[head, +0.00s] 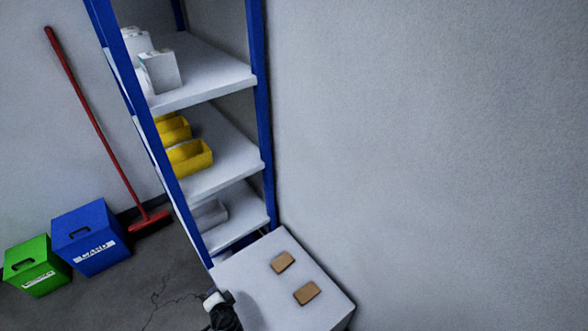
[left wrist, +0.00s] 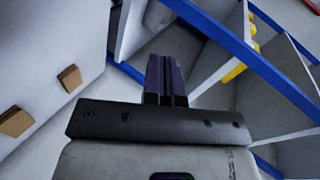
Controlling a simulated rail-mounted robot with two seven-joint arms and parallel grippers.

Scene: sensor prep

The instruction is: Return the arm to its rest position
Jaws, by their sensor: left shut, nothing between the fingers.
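My left gripper (left wrist: 166,80) shows in the left wrist view with its two dark fingers together and nothing between them. In the head view, a small black and white part of my left arm shows at the bottom edge, by the left side of a white table (head: 240,283). The fingers cannot be made out clearly there. Two brown blocks, one farther back (head: 283,262) and one nearer (head: 306,293), lie apart on the table. They also show at the left of the left wrist view, clear of the gripper. My right gripper is in neither view.
A blue-framed shelf (head: 262,110) with white boards stands behind the table, holding yellow bins (head: 190,158) and white boxes (head: 160,72). A blue box (head: 92,240), a green box (head: 36,267) and a red broom (head: 95,125) stand at left. The right side shows bare wall.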

